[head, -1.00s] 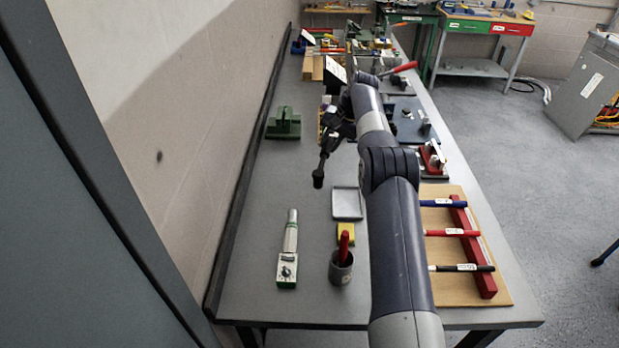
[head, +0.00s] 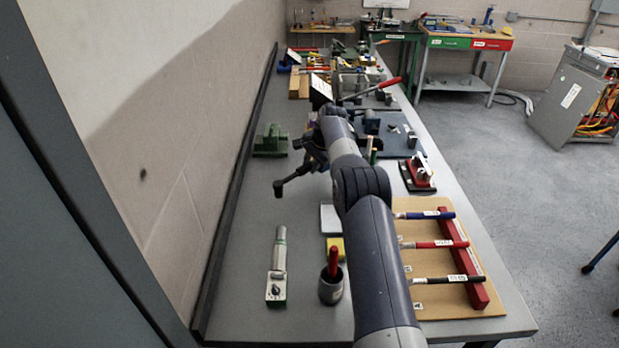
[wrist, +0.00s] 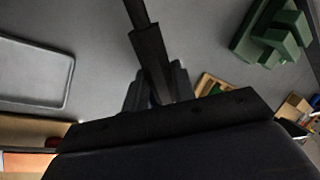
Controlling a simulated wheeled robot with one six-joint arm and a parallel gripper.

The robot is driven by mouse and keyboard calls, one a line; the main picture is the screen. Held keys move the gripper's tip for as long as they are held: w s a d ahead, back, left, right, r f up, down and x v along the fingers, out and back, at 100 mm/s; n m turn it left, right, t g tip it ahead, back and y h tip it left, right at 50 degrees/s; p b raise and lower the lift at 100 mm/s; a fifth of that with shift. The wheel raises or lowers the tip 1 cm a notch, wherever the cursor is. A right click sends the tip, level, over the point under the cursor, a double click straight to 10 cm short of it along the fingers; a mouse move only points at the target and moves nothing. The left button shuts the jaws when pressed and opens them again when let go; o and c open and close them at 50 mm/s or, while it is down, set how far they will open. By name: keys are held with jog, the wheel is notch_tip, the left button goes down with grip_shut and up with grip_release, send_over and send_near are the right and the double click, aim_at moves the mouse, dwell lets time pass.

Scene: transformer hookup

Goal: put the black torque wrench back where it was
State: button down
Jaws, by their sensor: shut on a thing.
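My gripper (wrist: 155,95) is shut on a dark tool (wrist: 146,45). In the wrist view the tool's thick black part is between the fingers, and a thinner rod runs out of the top of the picture. In the head view the held tool (head: 292,180) sticks out to the left over the bench and ends in a thicker dark piece. A black-handled wrench (head: 448,280) lies across a red rail (head: 462,255) on a wooden board (head: 430,230), with a red wrench (head: 436,244) and a blue wrench (head: 424,215) beyond it. Which type the held tool is, I cannot tell.
A grey bench (head: 240,250) runs along the wall. A green-white meter (head: 277,268), a cup (head: 331,287) with a red-handled tool, a yellow block (head: 336,246) and a white tray (head: 331,218) stand left of my arm. A green block (head: 271,140) is near the wall.

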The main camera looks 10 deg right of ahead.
jog(key=shift+f+p, duration=0.4)
jog(key=shift+f, duration=1.95)
jog(key=c, duration=1.2)
grip_release()
jog(key=shift+f, duration=0.1)
jog(key=shift+o, duration=0.2)
jog(key=b+v, duration=0.2)
jog(key=v, duration=1)
jog(key=shift+s, duration=0.1)
jog(key=p+x, duration=0.2)
jog(key=x, duration=0.9)
jog(key=shift+w+a+f, duration=0.1)
jog(key=shift+w+f, duration=0.15)
jog(key=shift+r, duration=0.95)
